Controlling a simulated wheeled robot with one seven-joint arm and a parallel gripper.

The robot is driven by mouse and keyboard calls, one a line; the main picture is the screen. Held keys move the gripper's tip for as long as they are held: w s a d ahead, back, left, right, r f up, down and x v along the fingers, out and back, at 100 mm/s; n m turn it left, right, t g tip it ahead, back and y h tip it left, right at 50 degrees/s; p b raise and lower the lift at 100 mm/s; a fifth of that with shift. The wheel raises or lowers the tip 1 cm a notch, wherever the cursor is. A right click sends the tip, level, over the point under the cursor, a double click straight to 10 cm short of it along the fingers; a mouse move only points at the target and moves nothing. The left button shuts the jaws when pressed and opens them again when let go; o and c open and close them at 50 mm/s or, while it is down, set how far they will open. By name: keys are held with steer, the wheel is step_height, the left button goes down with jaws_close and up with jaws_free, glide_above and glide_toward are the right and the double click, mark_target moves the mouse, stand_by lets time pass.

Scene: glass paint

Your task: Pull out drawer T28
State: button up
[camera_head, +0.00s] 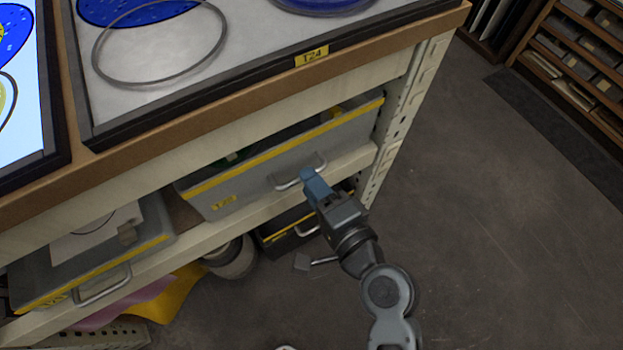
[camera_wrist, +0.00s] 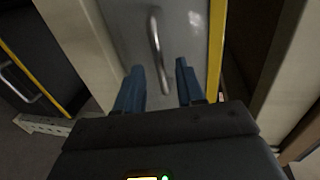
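A grey drawer (camera_head: 265,165) with a yellow-edged top sits under the workbench top in the head view. Its yellow label (camera_head: 223,202) is too blurred to read for certain as T28. Its silver bar handle (camera_head: 285,184) is on the front. The drawer front (camera_wrist: 188,30) and handle (camera_wrist: 155,40) also show in the wrist view. My gripper (camera_head: 312,178) is at the right end of this handle. In the wrist view my gripper (camera_wrist: 158,85) has its two blue fingers apart, with the near end of the handle between them. I cannot tell whether either finger touches it.
A dark drawer (camera_head: 290,233) with a handle is below. Another grey drawer (camera_head: 90,262) is at lower left. A shelf rail (camera_head: 190,250) runs beneath the grey drawers, and a perforated post (camera_head: 405,115) stands to the right. The floor (camera_head: 500,220) on the right is clear.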

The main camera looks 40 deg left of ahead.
steer(key=shift+x, duration=0.85)
steer(key=shift+c, duration=0.4)
jaws_close()
